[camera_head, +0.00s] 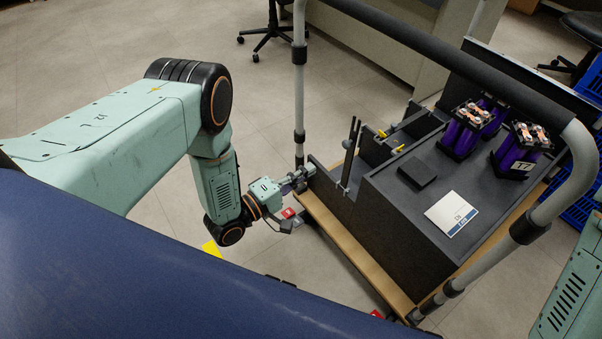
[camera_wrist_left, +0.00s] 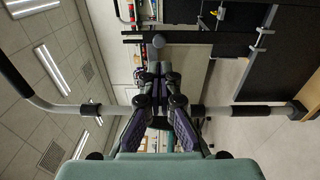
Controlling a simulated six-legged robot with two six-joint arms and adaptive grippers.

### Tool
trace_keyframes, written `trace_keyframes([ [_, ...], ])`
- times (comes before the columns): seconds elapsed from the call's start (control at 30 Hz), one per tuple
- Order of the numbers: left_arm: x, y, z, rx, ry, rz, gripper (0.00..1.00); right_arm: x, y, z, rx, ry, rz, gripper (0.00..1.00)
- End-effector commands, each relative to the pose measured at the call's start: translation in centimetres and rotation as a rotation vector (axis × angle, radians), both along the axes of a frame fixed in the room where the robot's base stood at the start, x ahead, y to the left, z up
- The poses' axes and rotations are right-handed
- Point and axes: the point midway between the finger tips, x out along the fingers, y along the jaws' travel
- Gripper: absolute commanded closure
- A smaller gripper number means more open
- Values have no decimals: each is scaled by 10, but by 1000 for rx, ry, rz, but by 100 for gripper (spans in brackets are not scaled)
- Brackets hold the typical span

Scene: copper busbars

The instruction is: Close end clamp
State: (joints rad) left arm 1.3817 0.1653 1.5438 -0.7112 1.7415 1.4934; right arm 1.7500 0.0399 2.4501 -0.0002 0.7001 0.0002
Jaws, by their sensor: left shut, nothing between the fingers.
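My left gripper (camera_head: 304,174) is at the near left corner of a dark grey fixture (camera_head: 400,215) on a cart. In the left wrist view its purple-padded fingers (camera_wrist_left: 159,72) are together with nothing between them. Just beyond the fingertips is a grey round-ended knob (camera_wrist_left: 158,41) on a dark bar, perhaps part of the end clamp; I cannot tell whether they touch. Two dark upright prongs (camera_head: 350,150) stand on the fixture's left part, beside small yellow-tipped parts (camera_head: 398,148). Which part is the end clamp is unclear. My right gripper is out of view.
Purple cell blocks with copper tops (camera_head: 466,128) (camera_head: 520,148), a black block (camera_head: 417,172) and a white label card (camera_head: 453,214) sit on the fixture's top. A grey tubular cart frame (camera_head: 299,75) arches around it.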

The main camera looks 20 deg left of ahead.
Motion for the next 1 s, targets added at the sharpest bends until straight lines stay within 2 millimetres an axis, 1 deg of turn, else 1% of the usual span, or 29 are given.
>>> trace_keyframes([
  [0.03, 10, -6, -1, 1, -4, -2, 100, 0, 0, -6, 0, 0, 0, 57],
  [0.3, 55, -31, 0, 2, -3, -1, 100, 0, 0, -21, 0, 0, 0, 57],
  [0.4, 69, -38, 0, 2, -3, 0, 100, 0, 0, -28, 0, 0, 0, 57],
  [0.5, 80, -43, 1, 2, -2, 1, 100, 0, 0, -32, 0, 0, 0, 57],
  [0.7, 89, -49, 2, 2, 0, 2, 100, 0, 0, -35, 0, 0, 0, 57],
  [1.0, 90, -49, 3, 2, 0, 2, 100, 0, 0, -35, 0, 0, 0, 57],
])
